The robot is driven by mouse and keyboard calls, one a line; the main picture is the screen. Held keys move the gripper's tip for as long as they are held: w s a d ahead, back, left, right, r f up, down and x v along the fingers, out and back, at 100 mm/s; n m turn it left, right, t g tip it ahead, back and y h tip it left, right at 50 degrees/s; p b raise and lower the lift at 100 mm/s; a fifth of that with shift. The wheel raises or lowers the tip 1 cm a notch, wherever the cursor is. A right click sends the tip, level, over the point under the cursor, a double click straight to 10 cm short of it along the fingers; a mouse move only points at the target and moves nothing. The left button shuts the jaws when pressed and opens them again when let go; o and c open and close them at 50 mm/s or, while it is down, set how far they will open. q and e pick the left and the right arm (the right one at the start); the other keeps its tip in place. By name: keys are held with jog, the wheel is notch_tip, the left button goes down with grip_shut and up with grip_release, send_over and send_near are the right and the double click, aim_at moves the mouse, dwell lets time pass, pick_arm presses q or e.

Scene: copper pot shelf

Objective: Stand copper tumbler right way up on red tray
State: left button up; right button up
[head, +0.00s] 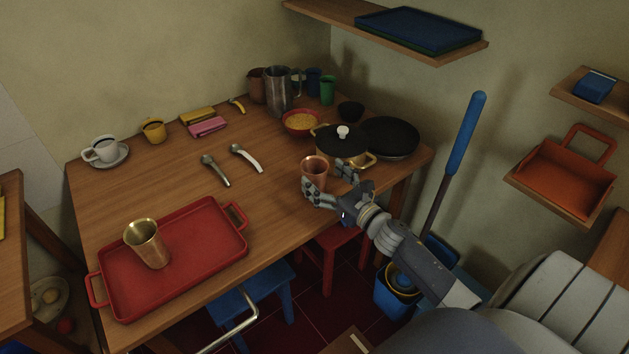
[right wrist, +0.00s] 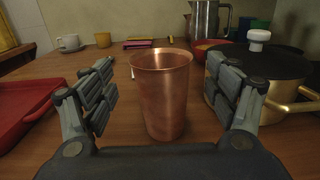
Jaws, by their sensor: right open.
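A copper tumbler (head: 315,172) stands upright, mouth up, on the wooden table near its right front edge. My right gripper (head: 328,182) is open, with its fingers on either side of the tumbler. In the right wrist view the tumbler (right wrist: 165,98) is between the spread fingers, with visible gaps on both sides. The red tray (head: 203,225) lies at the left front of the table and bears a brass-coloured tumbler (head: 147,246), also mouth up. The tray's edge shows at the left of the right wrist view (right wrist: 22,105). My left gripper is not in view.
A black-lidded brass pot (head: 341,145) stands close behind the copper tumbler, beside a black pan (head: 390,137). A red bowl (head: 302,122) and a steel jug (head: 278,92) are farther back. Two utensils (head: 215,170) (head: 246,158) lie mid-table. Bare table lies between tumbler and tray.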

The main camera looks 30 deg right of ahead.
aim_at(315, 159)
jog(key=w, duration=0.4)
jog(key=shift+w+a+f+p, duration=0.1)
jog(key=shift+w+p, duration=0.2)
jog(key=shift+p, duration=0.1)
jog(key=c, duration=1.2)
jog(key=shift+c, duration=0.2)
jog(key=shift+r, duration=0.5)
notch_tip(315, 159, up, 2)
jog(key=shift+r, duration=0.15)
jog(key=s+a+r+b, duration=0.1)
jog(key=s+a, duration=0.1)
jog(key=s, duration=0.5)
jog(key=s+a+b, duration=0.1)
jog(key=s+a, duration=0.1)
jog(key=s, duration=0.6)
jog(key=shift+s+a+r, duration=0.15)
jog(key=shift+s+r, duration=0.1)
jog(key=shift+r, duration=0.15)
